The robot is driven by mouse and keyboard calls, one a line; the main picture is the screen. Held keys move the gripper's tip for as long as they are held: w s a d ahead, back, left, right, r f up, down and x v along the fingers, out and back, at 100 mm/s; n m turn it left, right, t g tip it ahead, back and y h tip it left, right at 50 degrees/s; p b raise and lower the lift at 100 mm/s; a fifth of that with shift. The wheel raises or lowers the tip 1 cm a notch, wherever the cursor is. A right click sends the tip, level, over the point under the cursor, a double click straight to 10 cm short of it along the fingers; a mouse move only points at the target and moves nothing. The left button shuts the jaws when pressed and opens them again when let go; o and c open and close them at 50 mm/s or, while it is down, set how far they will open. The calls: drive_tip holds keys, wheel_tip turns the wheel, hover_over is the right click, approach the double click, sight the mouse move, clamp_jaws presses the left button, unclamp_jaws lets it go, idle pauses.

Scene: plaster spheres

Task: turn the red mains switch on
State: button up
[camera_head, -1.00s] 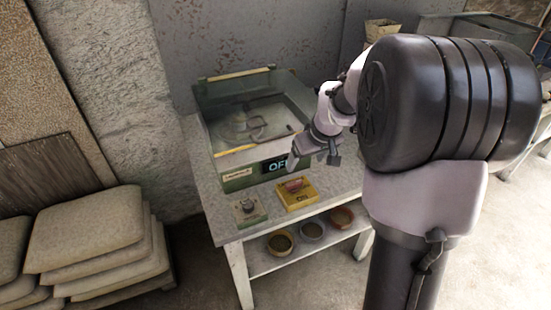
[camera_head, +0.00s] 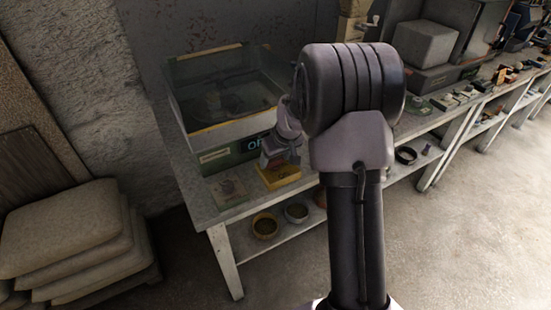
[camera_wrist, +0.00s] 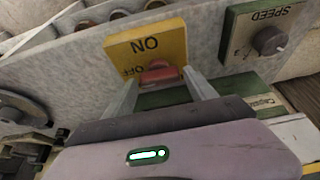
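The red mains switch (camera_wrist: 160,74) sits on a yellow plate (camera_wrist: 171,37) with ON and OFF lettering, upside down in the wrist view. The red part lies beside the OFF word. In the head view the yellow box (camera_head: 279,178) is on the bench below the machine's display (camera_head: 257,143), which shows the start of "OFF", the rest hidden by my arm. My gripper (camera_wrist: 161,82) is open, its two fingers apart with the red switch between and just beyond their tips; I cannot tell if they touch it. In the head view my gripper (camera_head: 272,152) is just above the box.
A speed box with a knob (camera_wrist: 268,40) stands beside the plate; it also shows in the head view (camera_head: 228,188). The green-framed machine (camera_head: 222,95) is behind. Bowls (camera_head: 265,225) stand on the lower shelf. Stacked sacks (camera_head: 70,235) lie at the left.

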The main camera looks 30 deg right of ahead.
drive_tip(key=c, duration=1)
